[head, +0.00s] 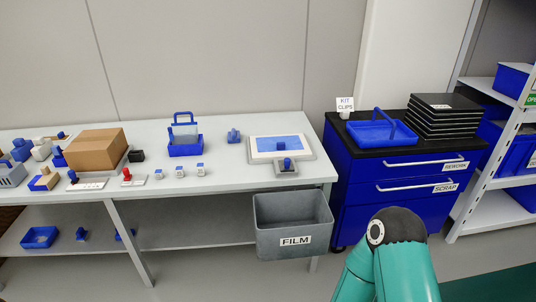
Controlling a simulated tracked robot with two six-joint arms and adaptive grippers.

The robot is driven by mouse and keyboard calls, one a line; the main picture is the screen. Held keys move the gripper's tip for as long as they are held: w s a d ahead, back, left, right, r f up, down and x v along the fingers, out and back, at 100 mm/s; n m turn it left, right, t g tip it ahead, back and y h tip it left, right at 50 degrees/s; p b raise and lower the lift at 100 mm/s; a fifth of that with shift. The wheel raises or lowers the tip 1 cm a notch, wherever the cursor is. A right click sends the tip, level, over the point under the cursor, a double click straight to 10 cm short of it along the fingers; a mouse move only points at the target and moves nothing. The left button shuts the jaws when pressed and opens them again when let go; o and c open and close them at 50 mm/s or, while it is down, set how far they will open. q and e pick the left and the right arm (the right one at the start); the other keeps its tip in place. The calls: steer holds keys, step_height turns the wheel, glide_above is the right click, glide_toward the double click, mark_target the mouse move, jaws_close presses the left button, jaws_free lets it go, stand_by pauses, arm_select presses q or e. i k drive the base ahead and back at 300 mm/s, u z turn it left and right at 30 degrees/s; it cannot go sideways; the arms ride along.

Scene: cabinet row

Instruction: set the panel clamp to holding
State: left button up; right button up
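A white-framed panel (256,145) with a blue middle lies on a grey base at the right end of the workbench. At its front edge sits a small grey block with a blue knob (287,163), which looks like the panel clamp. It is too small to tell which setting the knob stands at. A teal arm of mine rises at the bottom right, in front of the blue cabinet. Only its links and a dark joint show. Neither gripper is in view.
A grey FILM bin (293,215) hangs at the bench's front, below the panel. Left of the panel are a blue caddy (185,149), small grey blocks and a cardboard box (95,152). A blue drawer cabinet (378,205) stands right of the bench, bearing a blue tray (372,134) and black stacked trays (442,119).

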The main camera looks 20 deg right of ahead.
mark_target(286, 165)
steer(key=u, duration=0.25)
steer(key=i, duration=1.4)
steer(key=z, duration=0.35)
